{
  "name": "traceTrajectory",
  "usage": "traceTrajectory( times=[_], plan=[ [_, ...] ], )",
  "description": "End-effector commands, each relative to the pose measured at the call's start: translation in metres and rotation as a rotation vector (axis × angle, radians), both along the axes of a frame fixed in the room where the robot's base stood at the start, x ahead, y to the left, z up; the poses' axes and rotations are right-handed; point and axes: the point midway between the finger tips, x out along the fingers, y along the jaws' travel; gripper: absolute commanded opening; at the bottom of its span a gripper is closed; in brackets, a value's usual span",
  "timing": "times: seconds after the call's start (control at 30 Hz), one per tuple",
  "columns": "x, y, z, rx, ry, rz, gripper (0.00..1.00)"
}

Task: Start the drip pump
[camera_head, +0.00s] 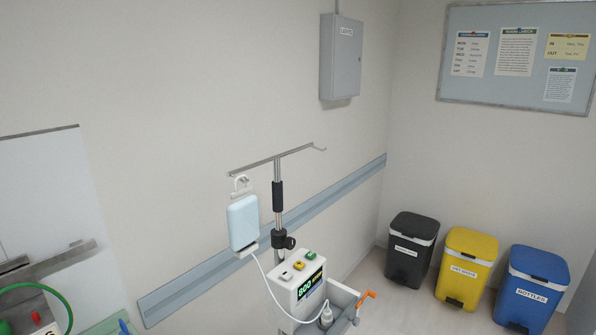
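The drip pump (284,293) is a white box on the drip stand's pole (278,170). Its dark screen (310,283) shows "800" in green and smaller yellow text that I cannot read. On its sloped top are a pale button (286,276), a yellow button (299,266) and a green button (310,254). A pale blue drip bag (243,222) hangs from the stand's crossbar (270,160). A white tube (262,274) runs from the bag down past the pump's front to a grey-white fitting (326,315) beside it. My gripper is not in view.
A white tray with an orange lever (366,297) adjoins the pump at the right. A blue-grey rail (330,205) runs along the wall behind the stand. Black (411,250), yellow (466,268) and blue (531,289) bins stand at the right. A green hose (50,290) shows bottom left.

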Motion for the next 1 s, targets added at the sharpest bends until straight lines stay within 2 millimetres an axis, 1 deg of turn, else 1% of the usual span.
traceTrajectory(
  times=[0.07,0.37,1.0],
  plan=[
    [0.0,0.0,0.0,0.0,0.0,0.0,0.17],
    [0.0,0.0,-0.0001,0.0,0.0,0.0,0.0],
    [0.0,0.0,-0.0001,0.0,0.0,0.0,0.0]
  ],
)
